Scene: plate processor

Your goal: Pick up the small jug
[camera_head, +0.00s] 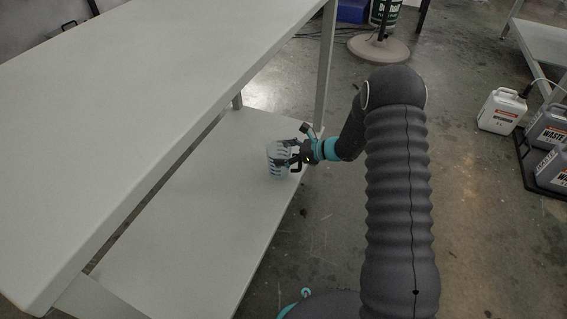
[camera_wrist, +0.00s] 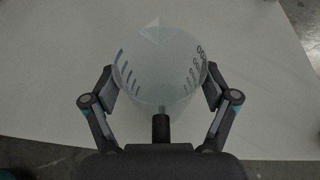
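The small jug (camera_head: 279,160) is clear, with dark graduation marks, and is upright at the lower white shelf in the head view. In the wrist view the jug (camera_wrist: 160,70) fills the space between my fingers, its spout towards the far side and a dark handle (camera_wrist: 161,127) towards my palm. My gripper (camera_head: 290,153) reaches it from the right, level with its side. In the wrist view the fingers of my gripper (camera_wrist: 160,88) flank the jug closely left and right. I cannot tell whether the pads press on it, or whether its base touches the shelf.
The lower shelf (camera_head: 190,220) is otherwise bare. The large upper tabletop (camera_head: 130,110) overhangs on the left, and a table leg (camera_head: 325,70) stands just behind my gripper. White and grey canisters (camera_head: 502,110) stand on the floor at right.

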